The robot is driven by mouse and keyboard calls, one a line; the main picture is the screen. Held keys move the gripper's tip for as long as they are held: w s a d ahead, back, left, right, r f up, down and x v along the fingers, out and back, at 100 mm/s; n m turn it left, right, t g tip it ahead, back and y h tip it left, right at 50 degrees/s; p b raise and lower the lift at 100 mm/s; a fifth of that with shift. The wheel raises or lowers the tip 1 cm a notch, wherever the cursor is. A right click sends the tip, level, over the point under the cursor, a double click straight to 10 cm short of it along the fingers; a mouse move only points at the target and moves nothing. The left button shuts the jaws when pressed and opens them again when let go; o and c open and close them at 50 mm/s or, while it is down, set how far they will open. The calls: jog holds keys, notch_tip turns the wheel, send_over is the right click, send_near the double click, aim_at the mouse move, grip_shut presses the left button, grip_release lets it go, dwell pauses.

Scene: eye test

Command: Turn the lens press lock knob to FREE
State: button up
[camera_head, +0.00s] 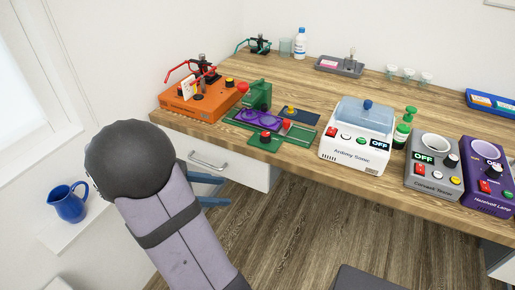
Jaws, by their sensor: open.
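A green device (258,95) stands at the desk's left front, and it looks like the lens press. Purple frames (259,119) lie on its green base. A red-topped knob (265,137) is at the front, a second red knob (287,126) is to its right, and a yellow knob (291,109) is on a dark blue plate behind. Which is the lock knob, its setting and any FREE mark are too small to tell. My gripper (226,191) has two blue fingers, open and apart, below and left of the device in front of the desk edge. Nothing shows between them.
An orange box (200,105) with knobs and red frames stands left of the green device. A white cleaner (354,150), a green bottle (404,128), a grey unit (434,181) and a purple unit (487,195) stand to the right. A blue jug (69,205) is at far left.

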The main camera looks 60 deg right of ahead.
aim_at(257, 143)
jog(key=d+r+n+g+h+b, duration=0.1)
jog(key=d+h, duration=0.1)
jog(key=d, duration=0.2)
jog(key=w+d+r+n+g+h+b, duration=0.1)
jog(key=d+r+h, duration=0.1)
jog(key=d, duration=0.3)
jog(key=d+r+n+g+h+b, duration=0.1)
jog(key=d+r+h, duration=0.1)
jog(key=d, duration=0.2)
jog(key=shift+w+d+n+g, duration=0.15)
jog(key=shift+w+n+g, duration=0.1)
jog(key=shift+n+g, duration=0.05)
jog(key=shift+x, duration=3.65)
jog(key=shift+r, duration=0.1)
jog(key=shift+c, duration=0.5)
jog(key=c, duration=0.9)
